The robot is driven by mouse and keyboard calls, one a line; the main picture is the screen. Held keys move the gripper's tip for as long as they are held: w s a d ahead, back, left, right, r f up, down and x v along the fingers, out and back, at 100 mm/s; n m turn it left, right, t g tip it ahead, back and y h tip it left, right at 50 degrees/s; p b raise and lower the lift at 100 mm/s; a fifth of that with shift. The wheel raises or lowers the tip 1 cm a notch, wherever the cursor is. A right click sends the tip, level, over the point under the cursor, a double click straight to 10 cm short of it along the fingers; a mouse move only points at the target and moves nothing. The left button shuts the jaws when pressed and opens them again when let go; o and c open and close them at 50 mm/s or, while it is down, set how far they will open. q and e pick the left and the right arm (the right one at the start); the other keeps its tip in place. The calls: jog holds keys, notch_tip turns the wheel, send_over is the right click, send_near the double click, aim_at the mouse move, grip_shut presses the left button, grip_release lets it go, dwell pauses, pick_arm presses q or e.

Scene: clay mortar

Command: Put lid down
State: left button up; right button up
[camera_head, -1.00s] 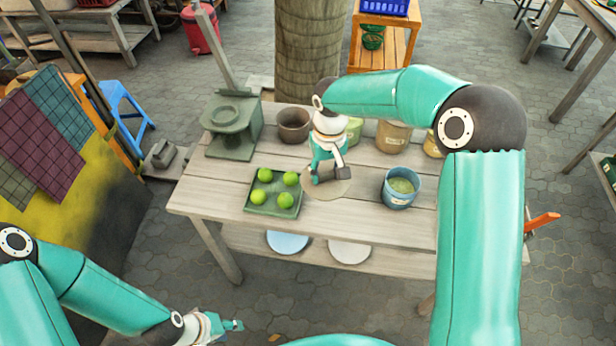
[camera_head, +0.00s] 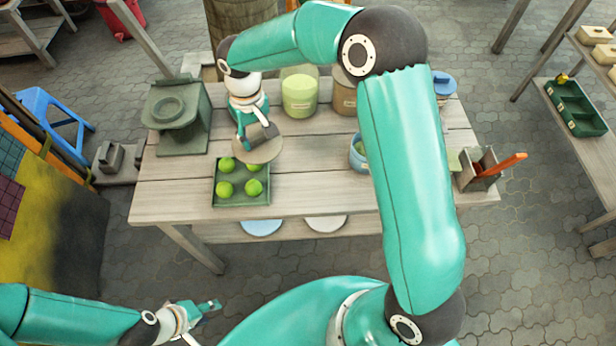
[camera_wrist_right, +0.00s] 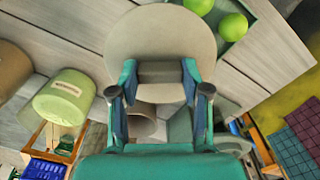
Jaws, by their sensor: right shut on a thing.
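A round beige lid (camera_head: 265,153) with a block-like handle hangs from my right gripper (camera_head: 258,136), by the back right corner of the lime tray. In the right wrist view, my right gripper (camera_wrist_right: 160,76) is shut on the handle, and the lid's flat disc (camera_wrist_right: 160,35) faces the camera. Whether the lid touches the table or tray is not clear. My left gripper (camera_head: 207,308) is at the lower left, off the table, with no thing seen in it; its jaw opening is unclear.
The green tray (camera_head: 240,199) holds several limes on the wooden table (camera_head: 310,192). A grey-green stand (camera_head: 180,128) is at the table's left. A blue pot (camera_head: 357,157) is partly behind my arm. The table's front middle is clear.

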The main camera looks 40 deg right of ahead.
jog(key=shift+s+d+r+n, duration=0.2)
jog(key=shift+d+r+n, duration=0.2)
jog(key=shift+n, duration=0.6)
jog(key=s+d+r+n, duration=0.1)
jog(key=n, duration=0.2)
jog(key=s+d+r+n+b, duration=0.1)
jog(key=n, duration=0.3)
jog(key=s+d+r+n, duration=0.1)
jog(key=r+n, duration=0.1)
jog(key=n, duration=0.2)
jog(key=shift+s+b, duration=0.2)
jog(key=shift+b, duration=0.1)
jog(key=s+d+r+n+b, duration=0.1)
jog(key=s+d+r+n, duration=0.15)
jog(key=n, duration=0.55)
jog(key=s+d+r+n, duration=0.1)
jog(key=s+n, duration=0.2)
jog(key=n, duration=0.5)
notch_tip(320, 180, down, 15)
jog(key=shift+d+r+b, duration=0.1)
jog(key=shift+b, duration=0.3)
jog(key=shift+f, duration=2.2)
jog(key=o, duration=1)
jog(key=shift+f, duration=0.1)
jog(key=shift+o, duration=0.2)
